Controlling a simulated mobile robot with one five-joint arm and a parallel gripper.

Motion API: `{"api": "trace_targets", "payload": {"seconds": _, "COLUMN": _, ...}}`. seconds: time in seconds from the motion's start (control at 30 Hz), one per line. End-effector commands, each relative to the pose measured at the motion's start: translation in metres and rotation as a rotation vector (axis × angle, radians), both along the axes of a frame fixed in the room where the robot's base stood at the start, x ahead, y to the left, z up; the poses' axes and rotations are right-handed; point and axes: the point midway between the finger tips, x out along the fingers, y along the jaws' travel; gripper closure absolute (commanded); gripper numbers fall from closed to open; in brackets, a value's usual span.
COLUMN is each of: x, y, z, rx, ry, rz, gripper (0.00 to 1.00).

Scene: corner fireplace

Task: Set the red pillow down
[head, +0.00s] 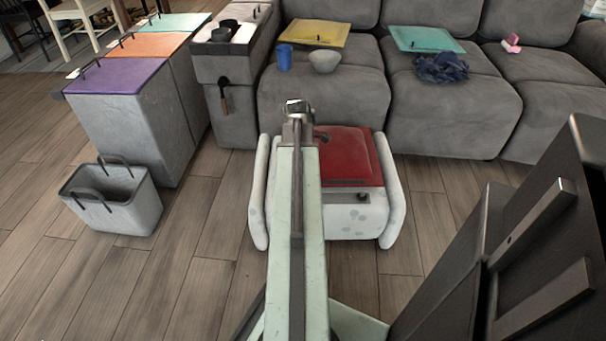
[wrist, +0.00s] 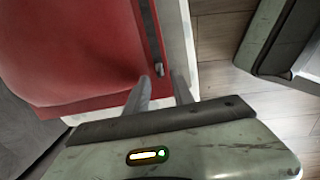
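The red pillow (head: 350,158) lies flat on a low white seat (head: 342,222) with rounded side arms, in the middle of the head view. My arm covers its left part. In the wrist view the pillow (wrist: 75,50) fills the upper left, and a dark handle strip (wrist: 147,25) runs along its right edge. My gripper (wrist: 162,75) is right at this edge. Its two fingers are apart, with the lower end of the strip between their tips and gaps visible beside it. In the head view the fingers are hidden by my arm.
A grey sofa (head: 455,115) stands behind the seat, with a yellow pillow (head: 315,33), a teal pillow (head: 425,39), a blue cup (head: 284,57) and a bowl (head: 324,61) on it. A grey basket (head: 130,210) stands at the left.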

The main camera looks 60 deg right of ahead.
Motion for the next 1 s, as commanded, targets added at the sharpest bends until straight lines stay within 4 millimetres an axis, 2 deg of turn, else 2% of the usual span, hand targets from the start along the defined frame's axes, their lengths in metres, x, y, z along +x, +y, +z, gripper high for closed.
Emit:
{"api": "trace_targets", "payload": {"seconds": 0.03, "x": 0.000, "y": 0.001, "z": 0.018, "rx": 0.000, "ry": 0.000, "rz": 0.000, "gripper": 0.71}}
{"api": "trace_targets", "payload": {"seconds": 0.3, "x": 0.003, "y": 0.004, "z": 0.080, "rx": 0.000, "ry": 0.000, "rz": 0.000, "gripper": 0.71}}
{"api": "trace_targets", "payload": {"seconds": 0.4, "x": 0.004, "y": 0.005, "z": 0.098, "rx": 0.000, "ry": 0.000, "rz": 0.000, "gripper": 0.71}}
{"api": "trace_targets", "payload": {"seconds": 0.53, "x": 0.005, "y": 0.005, "z": 0.106, "rx": 0.000, "ry": 0.000, "rz": 0.000, "gripper": 0.71}}
{"api": "trace_targets", "payload": {"seconds": 0.87, "x": 0.006, "y": 0.006, "z": 0.104, "rx": 0.000, "ry": 0.000, "rz": 0.000, "gripper": 0.71}}
{"api": "trace_targets", "payload": {"seconds": 0.93, "x": 0.018, "y": 0.014, "z": 0.104, "rx": 0.000, "ry": -0.003, "rz": -0.006, "gripper": 0.71}}
{"api": "trace_targets", "payload": {"seconds": 0.97, "x": 0.029, "y": 0.022, "z": 0.104, "rx": 0.000, "ry": -0.005, "rz": -0.011, "gripper": 0.71}}
{"api": "trace_targets", "payload": {"seconds": 1.0, "x": 0.049, "y": 0.036, "z": 0.104, "rx": 0.000, "ry": -0.010, "rz": -0.025, "gripper": 0.71}}
